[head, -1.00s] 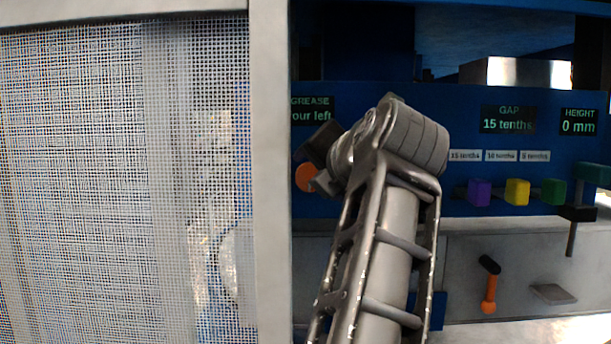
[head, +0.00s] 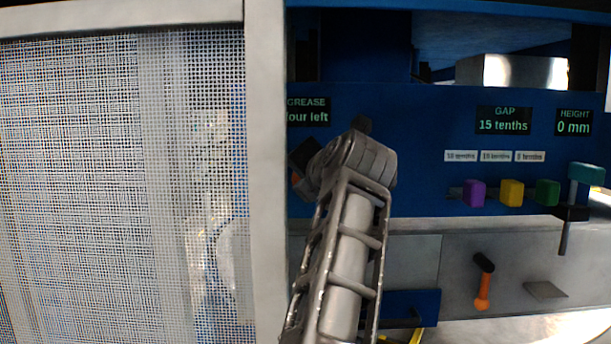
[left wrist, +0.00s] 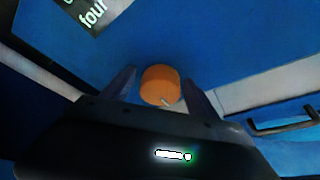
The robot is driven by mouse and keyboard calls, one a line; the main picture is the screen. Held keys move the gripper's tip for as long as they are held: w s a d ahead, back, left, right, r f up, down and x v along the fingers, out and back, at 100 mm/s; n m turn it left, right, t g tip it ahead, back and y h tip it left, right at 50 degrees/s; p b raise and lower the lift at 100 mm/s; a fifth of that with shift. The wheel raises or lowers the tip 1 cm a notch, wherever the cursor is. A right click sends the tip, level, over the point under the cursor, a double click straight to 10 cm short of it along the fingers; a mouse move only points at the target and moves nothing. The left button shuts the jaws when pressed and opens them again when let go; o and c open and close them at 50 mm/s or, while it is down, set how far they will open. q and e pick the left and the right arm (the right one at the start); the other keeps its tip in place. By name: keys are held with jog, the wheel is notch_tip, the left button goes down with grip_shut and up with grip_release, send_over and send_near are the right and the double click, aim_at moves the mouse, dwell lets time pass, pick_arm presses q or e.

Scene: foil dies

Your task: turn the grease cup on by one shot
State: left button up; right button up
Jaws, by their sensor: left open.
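The grease cup (left wrist: 160,86) is an orange round cap with a small pale mark on its rim, on the blue press front. In the left wrist view it sits between the two dark fingers of my left gripper (left wrist: 158,76), which are open with a gap to either side. In the head view my left gripper (head: 303,162) is at the cup and hides nearly all of it. The grease display (head: 308,112) above reads "GREASE" and "four left", its first letters partly cut off by the guard post. My right gripper is not in view.
A mesh guard (head: 120,180) with a grey post (head: 266,180) stands close on the left. To the right are purple (head: 474,193), yellow (head: 511,192) and green (head: 547,192) blocks, an orange lever (head: 482,290) and a gap display (head: 503,120) reading 15 tenths.

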pick_arm(q)
jog(key=shift+c, duration=0.2)
jog(key=c, duration=1.3)
jog(key=shift+m, duration=0.3)
jog(key=shift+f+m+t+y+b, duration=0.1)
jog(key=shift+m+t+y+b, duration=0.2)
jog(key=shift+m+y, duration=0.3)
jog(key=shift+m+t+y+b, duration=0.55)
jog(key=shift+m+b, duration=0.2)
jog(key=shift+m, duration=1.15)
jog(key=o, duration=1.3)
